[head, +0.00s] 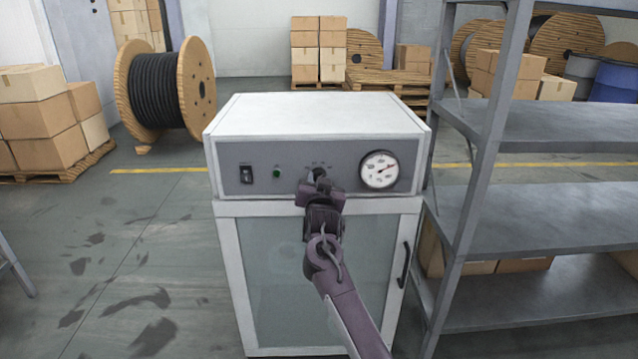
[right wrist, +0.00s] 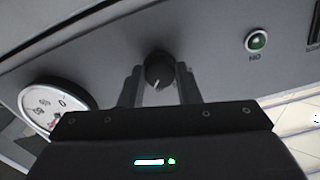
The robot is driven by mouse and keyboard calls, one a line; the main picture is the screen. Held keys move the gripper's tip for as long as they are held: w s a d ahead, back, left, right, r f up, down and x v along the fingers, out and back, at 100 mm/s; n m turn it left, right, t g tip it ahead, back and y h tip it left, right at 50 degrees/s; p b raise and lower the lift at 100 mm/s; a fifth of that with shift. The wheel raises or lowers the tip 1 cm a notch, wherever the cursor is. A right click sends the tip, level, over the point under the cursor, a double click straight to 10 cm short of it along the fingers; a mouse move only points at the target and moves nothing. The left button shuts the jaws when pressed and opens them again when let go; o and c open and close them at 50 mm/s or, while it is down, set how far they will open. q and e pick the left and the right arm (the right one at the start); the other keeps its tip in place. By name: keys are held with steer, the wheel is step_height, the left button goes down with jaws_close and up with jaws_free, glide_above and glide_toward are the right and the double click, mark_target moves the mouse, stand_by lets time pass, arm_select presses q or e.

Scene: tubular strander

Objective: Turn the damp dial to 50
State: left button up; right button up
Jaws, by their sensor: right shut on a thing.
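The damp dial is a small dark round knob (head: 319,174) on the grey front panel of the white cabinet (head: 315,117). My right gripper (head: 318,186) reaches up to the panel in front of the knob. In the right wrist view its two fingers (right wrist: 160,88) stand on either side of the knob, shut on it. My left gripper is not in view.
A round white gauge (head: 380,170) with a red needle sits right of the knob. A green lamp (head: 277,174) and a black rocker switch (head: 246,175) are to its left. A grey metal shelf (head: 545,210) stands close on the right.

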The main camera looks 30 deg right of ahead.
steer(key=shift+m, duration=1.5)
steer(key=o, duration=1)
steer(key=shift+c, duration=0.2)
steer(key=b+v, duration=0.1)
steer(key=v, duration=0.7)
steer(key=shift+w, duration=0.15)
